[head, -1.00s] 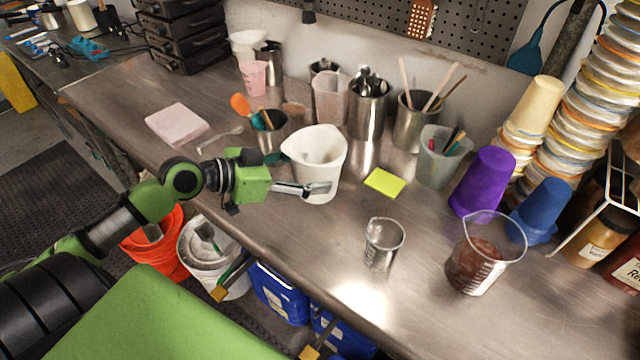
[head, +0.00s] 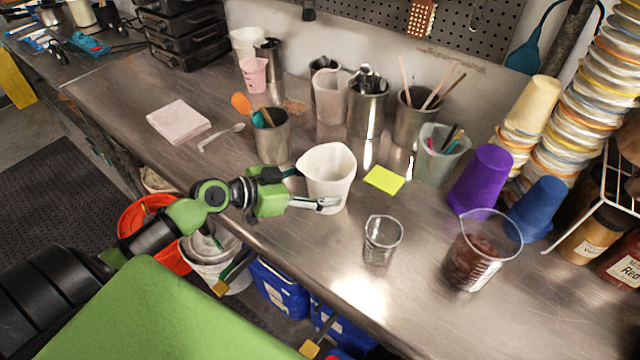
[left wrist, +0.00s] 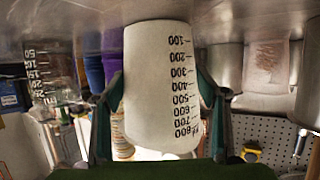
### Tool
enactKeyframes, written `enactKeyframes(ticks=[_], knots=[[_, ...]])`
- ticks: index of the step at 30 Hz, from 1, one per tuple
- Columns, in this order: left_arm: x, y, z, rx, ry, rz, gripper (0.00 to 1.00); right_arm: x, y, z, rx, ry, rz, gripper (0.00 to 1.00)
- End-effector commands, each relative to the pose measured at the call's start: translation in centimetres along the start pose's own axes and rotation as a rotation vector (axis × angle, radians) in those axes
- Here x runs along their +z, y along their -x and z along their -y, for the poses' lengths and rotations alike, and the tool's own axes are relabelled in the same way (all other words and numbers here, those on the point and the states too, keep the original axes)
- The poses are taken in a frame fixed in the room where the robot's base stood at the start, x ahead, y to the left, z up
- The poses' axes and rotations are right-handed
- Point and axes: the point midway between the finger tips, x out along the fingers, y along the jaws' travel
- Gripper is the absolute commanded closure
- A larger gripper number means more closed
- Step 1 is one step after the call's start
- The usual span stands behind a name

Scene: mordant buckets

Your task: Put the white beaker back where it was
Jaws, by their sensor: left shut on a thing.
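The white beaker (head: 328,178) is upright over the middle of the steel bench. My left gripper (head: 318,190) is shut on it, one finger on each side. In the left wrist view, which looks upside down, the white beaker (left wrist: 160,85) shows black volume marks, and the fingers of the left gripper (left wrist: 162,88) flank it. Its base is at or just above the bench top; I cannot tell which. My right gripper is not in view.
A yellow-green note (head: 384,180) lies just right of the beaker. A small clear beaker (head: 383,240) and a larger one with brown contents (head: 478,262) stand front right. A metal cup with tools (head: 272,138) is behind left. The bench's front edge is near.

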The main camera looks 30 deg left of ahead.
Motion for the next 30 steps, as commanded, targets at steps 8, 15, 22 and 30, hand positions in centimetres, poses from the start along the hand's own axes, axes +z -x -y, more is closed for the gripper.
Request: enactKeyframes(ticks=[8, 15, 22, 30], knots=[[0.1, 0.0, 0.0, 0.000, 0.000, 0.001, 0.17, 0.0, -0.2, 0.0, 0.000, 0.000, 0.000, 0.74], [-0.1, 0.1, 0.0, 0.000, 0.000, 0.000, 0.17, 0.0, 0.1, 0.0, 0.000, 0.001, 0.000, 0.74], [0.3, 2.2, 0.0, -0.001, 0.000, 0.004, 0.17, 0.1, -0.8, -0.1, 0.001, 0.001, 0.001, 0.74], [0.3, 6.5, -0.1, 0.001, 0.001, 0.003, 0.17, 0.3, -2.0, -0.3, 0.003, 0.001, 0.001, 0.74]])
